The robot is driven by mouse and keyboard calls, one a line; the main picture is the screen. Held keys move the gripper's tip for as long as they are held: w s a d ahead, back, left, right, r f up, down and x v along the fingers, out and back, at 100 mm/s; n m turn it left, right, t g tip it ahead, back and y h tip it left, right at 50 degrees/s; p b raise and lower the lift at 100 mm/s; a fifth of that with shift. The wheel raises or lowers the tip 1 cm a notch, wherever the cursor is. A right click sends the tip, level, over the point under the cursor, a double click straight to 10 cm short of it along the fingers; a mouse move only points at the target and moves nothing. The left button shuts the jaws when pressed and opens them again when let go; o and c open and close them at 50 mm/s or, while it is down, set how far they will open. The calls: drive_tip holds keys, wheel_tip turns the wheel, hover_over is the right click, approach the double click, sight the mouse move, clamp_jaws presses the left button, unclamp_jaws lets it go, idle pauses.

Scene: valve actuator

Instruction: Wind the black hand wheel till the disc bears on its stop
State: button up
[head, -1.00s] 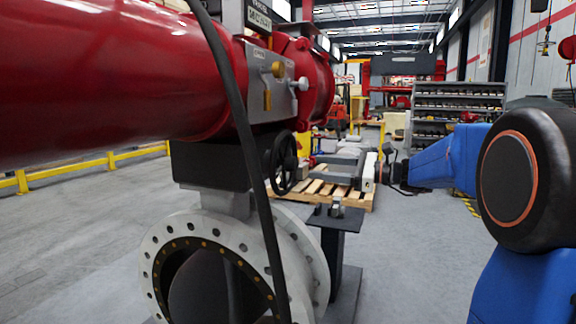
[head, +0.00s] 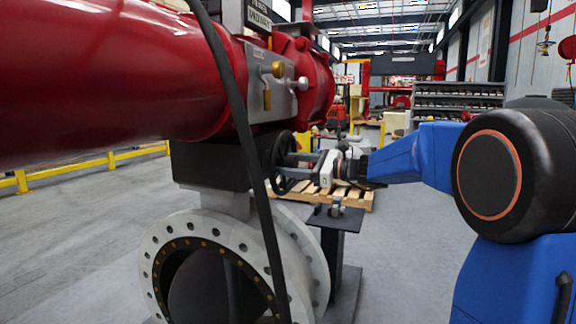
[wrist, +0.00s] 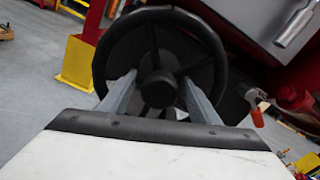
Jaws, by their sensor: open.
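The black hand wheel (head: 277,158) sits upright on the side of the actuator's dark gearbox. In the wrist view its rim, spokes and hub (wrist: 158,90) fill the upper middle. My gripper (head: 293,168) is at the wheel's face in the head view. In the wrist view its two grey fingers (wrist: 159,78) are spread apart, one on each side of the hub and inside the rim's outline. I cannot tell whether they touch the spokes. The grey disc (head: 205,285) shows partly inside the pale valve flange (head: 160,240); its stop cannot be made out.
The red actuator cylinder (head: 100,75) lies above the valve. A black hose (head: 248,150) hangs in front of it. A dark stand (head: 333,240) with a small fitting on top stands below my gripper. A wooden pallet (head: 355,198) lies behind. The floor to the right is open.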

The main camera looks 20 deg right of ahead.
drive_tip(key=shift+c, duration=0.3)
clamp_jaws()
drive_tip(key=shift+n, duration=0.3)
drive_tip(key=n, duration=0.3)
drive_tip(key=shift+n, duration=0.3)
drive_tip(key=n, duration=0.3)
drive_tip(key=shift+n, duration=0.4)
drive_tip(key=n, duration=0.3)
drive_tip(key=shift+n, duration=0.3)
drive_tip(key=n, duration=0.3)
drive_tip(key=shift+n, duration=0.3)
